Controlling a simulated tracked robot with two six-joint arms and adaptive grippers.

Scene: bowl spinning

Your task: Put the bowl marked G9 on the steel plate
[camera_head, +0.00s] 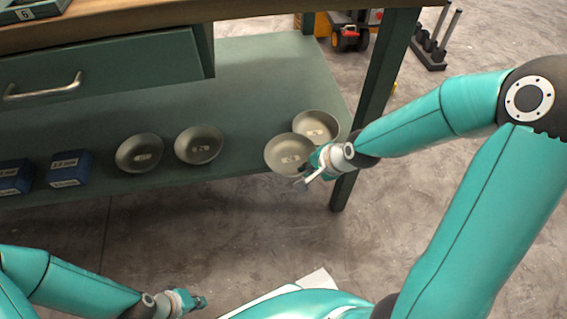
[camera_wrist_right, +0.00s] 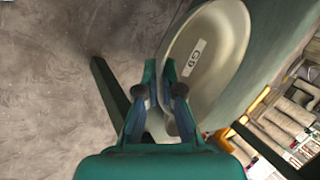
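A shallow grey bowl marked G9 (camera_wrist_right: 222,38) fills the upper right of the right wrist view. It appears to be the front bowl (camera_head: 282,149) of the right-hand pair on the green lower shelf, in the head view. My right gripper (camera_head: 306,178) is at this bowl's front right edge. In the wrist view its fingertips (camera_wrist_right: 160,68) stand a little apart at the rim; whether they touch it is unclear. My left gripper (camera_head: 198,301) is low at the bottom of the head view, away from the bowls, its fingers too small to judge. I cannot identify the steel plate.
Another bowl (camera_head: 318,122) sits close behind the front one. Two more bowls, a left one (camera_head: 133,148) and a right one (camera_head: 205,138), stand left on the shelf, beside blue boxes (camera_head: 70,168). A bench leg (camera_head: 372,105) and drawer (camera_head: 110,88) border the shelf space.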

